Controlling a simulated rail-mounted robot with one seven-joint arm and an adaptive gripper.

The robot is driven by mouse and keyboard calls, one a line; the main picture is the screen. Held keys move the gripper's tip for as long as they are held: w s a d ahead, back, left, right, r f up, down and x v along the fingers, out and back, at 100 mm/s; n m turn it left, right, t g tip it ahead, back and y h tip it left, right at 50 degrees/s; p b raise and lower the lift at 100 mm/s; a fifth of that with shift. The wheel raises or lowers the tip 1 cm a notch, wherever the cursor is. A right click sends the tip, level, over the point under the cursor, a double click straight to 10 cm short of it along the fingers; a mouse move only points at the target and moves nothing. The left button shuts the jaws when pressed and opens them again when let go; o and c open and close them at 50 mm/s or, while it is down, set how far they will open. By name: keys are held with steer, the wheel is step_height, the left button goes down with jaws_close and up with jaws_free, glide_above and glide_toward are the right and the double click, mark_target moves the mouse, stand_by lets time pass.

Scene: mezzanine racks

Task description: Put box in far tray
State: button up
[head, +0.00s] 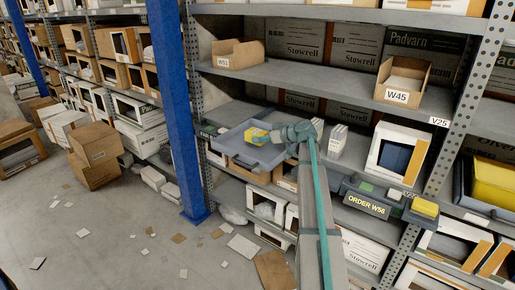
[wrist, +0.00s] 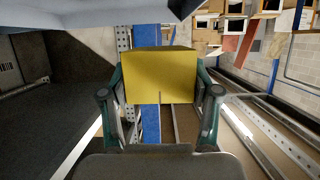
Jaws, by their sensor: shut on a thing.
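A small yellow box (head: 256,136) is held between the fingers of my gripper (head: 268,136). In the wrist view the yellow box (wrist: 159,76) sits squarely between the two green-grey fingers of my gripper (wrist: 160,92). In the head view the box appears over the grey-blue tray (head: 228,144) on the middle shelf at left; I cannot tell its exact height above the tray floor. A nearer tray labelled ORDER W56 (head: 367,205) is at lower right, with a green box (head: 366,187) and another yellow box (head: 425,207) by it.
A blue upright (head: 178,110) stands left of the grey-blue tray. A shelf (head: 330,83) runs above it. White cartons (head: 338,140) stand to the right of my gripper, and an open-fronted box (head: 398,153) stands farther right. Cardboard scraps litter the floor.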

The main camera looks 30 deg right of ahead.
glide_above(258, 155)
step_height(258, 155, down, 5)
steer(key=shift+p, duration=0.35)
step_height(258, 155, down, 3)
steer(key=shift+w+r+p, duration=0.1)
steer(key=shift+w+p, duration=0.05)
steer(key=shift+p, duration=0.35)
steer(key=shift+f, duration=0.35)
steer(key=shift+f+b, duration=0.2)
steer(key=shift+b, duration=0.15)
steer(key=o, duration=1.2)
steer(key=shift+r, duration=0.1)
steer(key=shift+r+p, duration=0.15)
steer(key=shift+p, duration=0.15)
steer(key=b+v, duration=0.1)
steer(key=v, duration=1.1)
steer(key=shift+b, duration=0.4)
